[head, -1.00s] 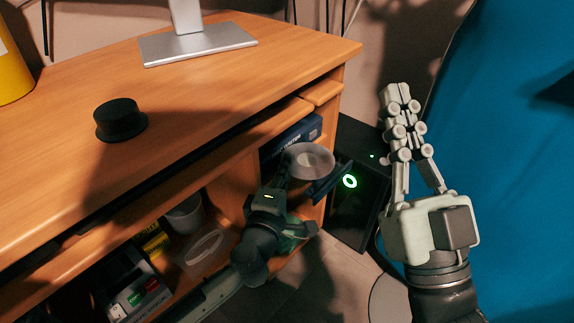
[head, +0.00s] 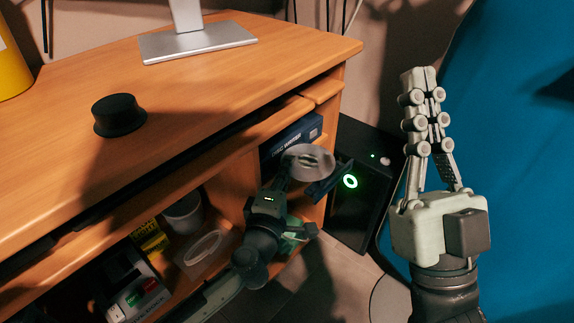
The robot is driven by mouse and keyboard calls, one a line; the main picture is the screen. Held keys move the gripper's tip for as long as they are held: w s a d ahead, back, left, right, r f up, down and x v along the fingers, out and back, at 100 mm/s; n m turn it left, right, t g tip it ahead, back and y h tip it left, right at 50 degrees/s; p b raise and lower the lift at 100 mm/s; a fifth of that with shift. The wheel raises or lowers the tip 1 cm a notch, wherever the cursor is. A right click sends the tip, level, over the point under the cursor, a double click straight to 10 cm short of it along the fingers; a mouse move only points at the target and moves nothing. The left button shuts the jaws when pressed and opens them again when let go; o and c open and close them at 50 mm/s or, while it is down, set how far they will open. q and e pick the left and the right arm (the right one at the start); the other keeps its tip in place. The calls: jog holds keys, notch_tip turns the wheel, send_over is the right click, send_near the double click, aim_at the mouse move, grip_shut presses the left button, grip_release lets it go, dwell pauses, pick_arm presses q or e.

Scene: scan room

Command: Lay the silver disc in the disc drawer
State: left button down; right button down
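The silver disc (head: 308,153) is a thin, round, shiny plate in front of the desk's right end. My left gripper (head: 285,172) reaches up from below, its fingertips at the disc's left edge; it appears shut on that edge. A dark, flat piece (head: 329,180) lies just below and right of the disc, by the black computer tower (head: 366,205). It looks like the disc drawer, but the gripper and disc partly hide it, and I cannot tell if the disc touches it. My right gripper (head: 418,76) is shut, empty and pointing up, right of the tower.
The wooden desk (head: 220,92) carries a black round knob-like object (head: 119,114) and a silver stand (head: 198,40). Its shelves below hold a blue box (head: 292,138), a white cup (head: 184,214) and other items. A blue curtain (head: 515,120) closes off the right side.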

pick_arm(q)
jog(key=c, duration=2.2)
grip_release()
jog(key=shift+s+f, duration=0.15)
jog(key=shift+f, duration=0.7)
jog(key=o, duration=0.6)
jog(key=shift+f, duration=0.1)
jog(key=shift+c, duration=0.2)
jog(key=shift+o, duration=0.8)
jog(key=o, duration=0.7)
jog(key=shift+r, duration=0.25)
jog(key=shift+o, duration=0.5)
jog(key=shift+r, duration=0.1)
jog(key=shift+w+r, duration=0.1)
jog(key=shift+w, duration=0.1)
jog(key=shift+s, duration=0.2)
